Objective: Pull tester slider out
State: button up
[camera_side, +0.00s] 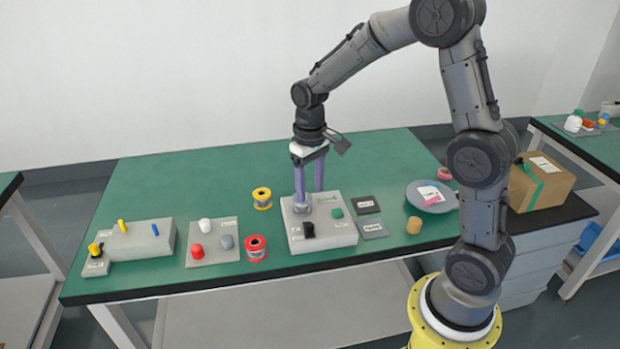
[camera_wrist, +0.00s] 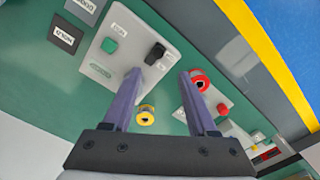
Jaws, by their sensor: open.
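The tester is probably the light grey box (camera_side: 345,236) at the middle of the table; it also shows in the wrist view (camera_wrist: 130,22). It bears a black knob (camera_side: 308,230), likely the slider, and a green button (camera_side: 337,213). In the wrist view the black knob (camera_wrist: 156,51) lies beyond the gap between my fingertips, and the green button (camera_wrist: 109,45) is to its left. My gripper (camera_side: 311,198) points down over the back left of the box, its purple fingers apart with nothing between them. The wrist view shows both fingers (camera_wrist: 160,75). Fingertip height above the box is unclear.
A yellow spool (camera_side: 262,198) and a red spool (camera_side: 256,248) stand left of the box. A plate with coloured knobs (camera_side: 212,256) and another grey block (camera_side: 145,240) lie farther left. Two dark labelled plates (camera_side: 372,229) and a round grey disc (camera_side: 446,204) are on the right.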

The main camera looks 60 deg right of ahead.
notch_tip(320, 180, up, 2)
jog(key=shift+r, duration=0.1)
dwell(0.4)
jog(key=s+a+r+n+t, duration=0.1)
jog(key=s+a+r+t, duration=0.15)
jog(key=r, duration=0.35)
jog(key=s+a+r+t, duration=0.1)
jog(key=s+a+r, duration=0.1)
jog(key=s+r, duration=0.25)
jog(key=s+a+n+t, duration=0.1)
jog(key=s+a+t, duration=0.1)
jog(key=s, duration=1.1)
jog(key=shift+s+a+f, duration=0.25)
jog(key=shift+s, duration=0.05)
